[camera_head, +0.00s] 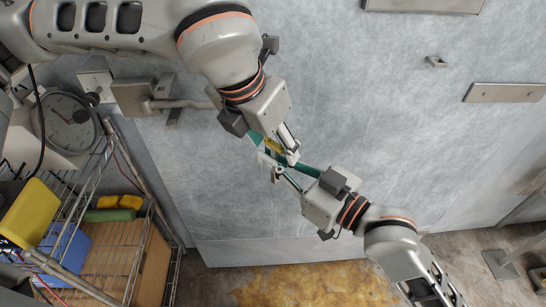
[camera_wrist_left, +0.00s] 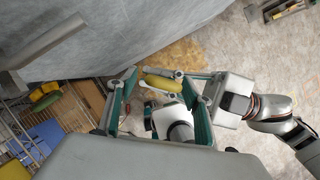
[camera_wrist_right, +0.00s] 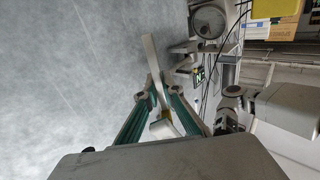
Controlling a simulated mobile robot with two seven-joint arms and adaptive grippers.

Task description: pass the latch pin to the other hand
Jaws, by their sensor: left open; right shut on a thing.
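The latch pin has a yellow grip (camera_head: 272,146) and shows between my two grippers in front of the freezer wall. My right gripper (camera_head: 279,168), coming from the lower right, is shut on it. In the right wrist view a pale bar (camera_wrist_right: 152,62) stands up between the fingertips (camera_wrist_right: 159,91); the fingers partly hide what they hold. My left gripper (camera_head: 274,145), coming from above, is open around the yellow grip. In the left wrist view the yellow grip (camera_wrist_left: 167,86) lies between its spread fingers (camera_wrist_left: 172,78); I cannot tell whether they touch it.
A grey freezer wall (camera_head: 390,110) stands behind both arms. A handle (camera_head: 180,103) sticks out at the left, beside a round dial (camera_head: 69,123). A wire rack (camera_head: 126,235) with boxes stands lower left. The floor has a yellowish patch (camera_head: 310,285).

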